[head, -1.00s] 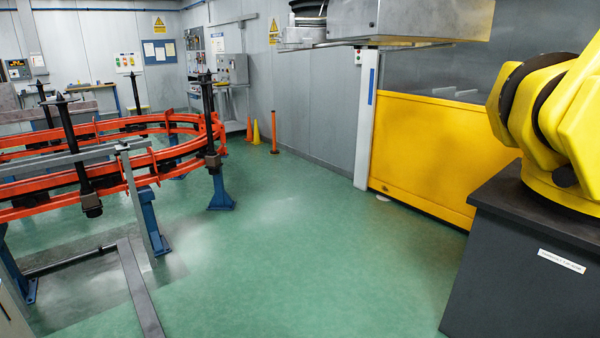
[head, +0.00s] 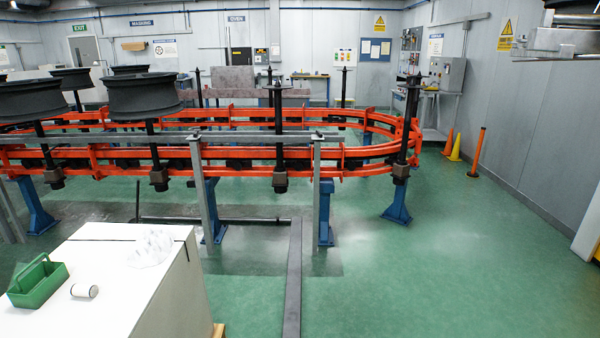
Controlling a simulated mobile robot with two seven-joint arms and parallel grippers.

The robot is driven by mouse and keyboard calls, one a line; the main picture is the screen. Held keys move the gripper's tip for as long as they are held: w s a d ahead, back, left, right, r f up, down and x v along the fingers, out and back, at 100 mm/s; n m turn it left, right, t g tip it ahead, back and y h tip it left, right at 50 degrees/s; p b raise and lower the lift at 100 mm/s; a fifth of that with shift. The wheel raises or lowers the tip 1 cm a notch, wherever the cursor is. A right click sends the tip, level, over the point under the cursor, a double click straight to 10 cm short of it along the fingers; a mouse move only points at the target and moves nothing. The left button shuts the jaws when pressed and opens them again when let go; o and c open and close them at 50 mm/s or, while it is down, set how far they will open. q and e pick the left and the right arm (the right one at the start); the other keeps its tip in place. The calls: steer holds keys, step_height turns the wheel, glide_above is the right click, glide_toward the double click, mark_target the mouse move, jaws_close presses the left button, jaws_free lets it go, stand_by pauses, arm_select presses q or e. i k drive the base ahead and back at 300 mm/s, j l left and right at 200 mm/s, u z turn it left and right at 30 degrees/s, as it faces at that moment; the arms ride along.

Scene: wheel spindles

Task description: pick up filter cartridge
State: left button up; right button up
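A small white cylinder with dark ends, which looks like the filter cartridge (head: 84,291), lies on its side on top of a white cabinet (head: 150,312) at the lower left of the head view. A green open caddy with a handle (head: 37,283) stands just left of it. A crumpled white, see-through heap (head: 151,248) lies behind and to the right of it on the same top.
An orange conveyor loop (head: 240,153) on blue legs, with black spindles and dark wheels (head: 143,94), fills the middle distance. A grey floor rail (head: 293,280) runs beside the cabinet. Green floor (head: 430,270) is clear at the right. Cones (head: 455,148) stand near the wall.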

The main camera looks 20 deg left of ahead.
mark_target(79, 290)
steer(key=i+u, duration=0.2)
steer(key=u, duration=0.25)
steer(key=i+l+u, duration=0.15)
steer(key=u, duration=0.3)
steer(key=i+l+u, duration=0.15)
steer(key=u, duration=0.25)
steer(key=i+l+u, duration=0.25)
steer(key=u, duration=0.2)
steer(key=i+l+u, duration=0.2)
steer(key=l+u, duration=0.15)
steer(key=u, duration=0.15)
